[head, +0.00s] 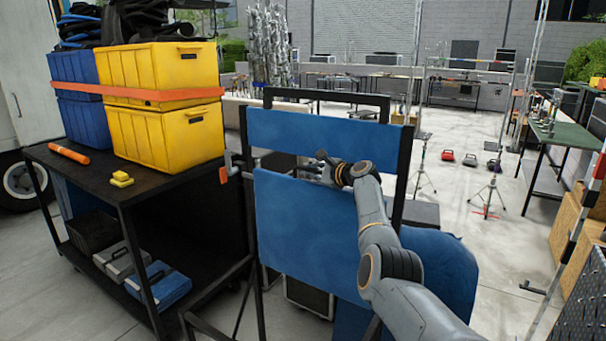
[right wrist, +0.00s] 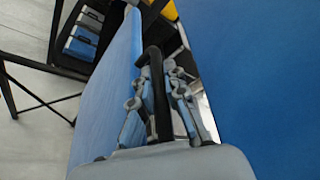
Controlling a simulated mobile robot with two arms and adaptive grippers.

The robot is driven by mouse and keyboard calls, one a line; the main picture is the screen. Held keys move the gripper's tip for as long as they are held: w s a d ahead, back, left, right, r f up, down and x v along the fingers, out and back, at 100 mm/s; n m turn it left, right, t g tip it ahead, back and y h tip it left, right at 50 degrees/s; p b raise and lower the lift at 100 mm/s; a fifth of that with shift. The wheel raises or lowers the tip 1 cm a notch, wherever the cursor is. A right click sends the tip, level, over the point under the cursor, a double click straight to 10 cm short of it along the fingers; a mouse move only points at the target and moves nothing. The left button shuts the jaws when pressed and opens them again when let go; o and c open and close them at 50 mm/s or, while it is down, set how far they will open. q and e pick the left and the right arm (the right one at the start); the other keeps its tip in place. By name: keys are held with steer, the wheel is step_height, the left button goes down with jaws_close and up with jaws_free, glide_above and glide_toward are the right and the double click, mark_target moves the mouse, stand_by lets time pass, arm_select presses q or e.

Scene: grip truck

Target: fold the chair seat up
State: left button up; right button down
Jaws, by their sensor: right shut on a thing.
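The blue chair has a black frame and a blue backrest (head: 330,132). Its blue chair seat (head: 305,225) stands nearly upright below and in front of the backrest. My right gripper (head: 324,170) is at the seat's upper edge, with the arm reaching in from the lower right. In the right wrist view, its fingers (right wrist: 160,95) close around a black bent bar (right wrist: 155,80) beside the seat panel (right wrist: 115,85). A larger blue surface (right wrist: 265,75) fills the right of that view. The bar's join to the seat is not clear. My left gripper is not in view.
A black cart (head: 80,165) stands close to the chair's left, with yellow bins (head: 165,135), blue bins and an orange cylinder (head: 69,154) on top. Another blue rounded surface (head: 440,270) lies behind my right arm. Open floor and tripods are beyond at right.

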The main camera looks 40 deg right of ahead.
steer(key=shift+d+r, duration=0.2)
steer(key=shift+r, duration=0.2)
steer(key=c, duration=1.5)
jaws_free()
steer(key=shift+o, duration=0.7)
steer(key=shift+w+d+f, duration=0.1)
steer(key=shift+f, duration=0.2)
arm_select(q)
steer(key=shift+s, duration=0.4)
arm_select(e)
steer(key=v, duration=1.2)
